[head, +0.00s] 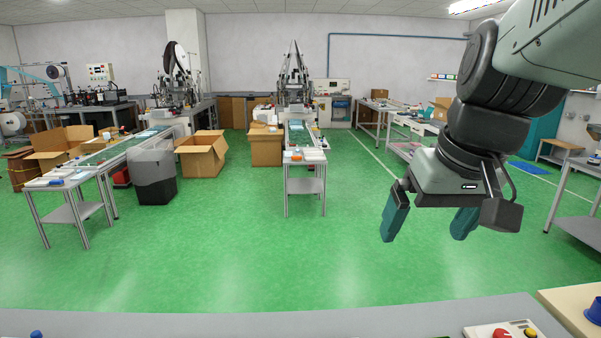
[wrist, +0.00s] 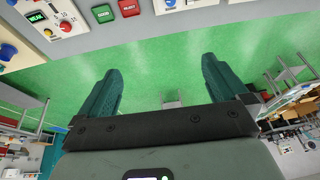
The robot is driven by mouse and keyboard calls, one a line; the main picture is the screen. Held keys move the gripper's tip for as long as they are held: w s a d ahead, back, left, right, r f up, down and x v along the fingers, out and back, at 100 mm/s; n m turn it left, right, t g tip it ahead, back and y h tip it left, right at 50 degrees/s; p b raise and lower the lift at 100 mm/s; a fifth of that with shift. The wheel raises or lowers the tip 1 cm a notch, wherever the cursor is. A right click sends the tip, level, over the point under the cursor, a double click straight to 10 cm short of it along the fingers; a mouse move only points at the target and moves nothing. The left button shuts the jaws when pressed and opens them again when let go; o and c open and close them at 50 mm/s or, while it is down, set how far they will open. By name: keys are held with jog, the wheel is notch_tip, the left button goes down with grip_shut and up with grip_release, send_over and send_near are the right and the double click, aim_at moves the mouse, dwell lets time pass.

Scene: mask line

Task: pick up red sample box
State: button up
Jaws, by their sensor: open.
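My gripper (head: 430,226) hangs at the right of the head view, fingers pointing down and apart, with nothing between them. In the wrist view the gripper (wrist: 160,66) is also open and empty over green floor. A small red block (wrist: 129,8) with white lettering sits at the top edge of the wrist view, beyond the fingertips; it looks like the red sample box. A similar green block (wrist: 103,13) stands just left of it. The red block cannot be made out in the head view.
A grey bench (head: 280,320) crosses the bottom of the head view. A control panel (head: 480,331) with red and yellow buttons lies on it at right, near a blue knob (head: 594,311). The green floor (head: 260,270) beyond is clear. Tables, machines and cardboard boxes stand farther back.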

jog(key=s+a+t, duration=0.1)
jog(key=s+a, duration=0.6)
jog(key=s, duration=0.2)
jog(key=shift+a+t, duration=0.3)
jog(key=shift+s+a+h, duration=0.1)
jog(key=shift+s+h, duration=0.2)
jog(key=shift+c, duration=0.8)
jog(key=shift+s+f, duration=0.15)
jog(key=shift+c, duration=1)
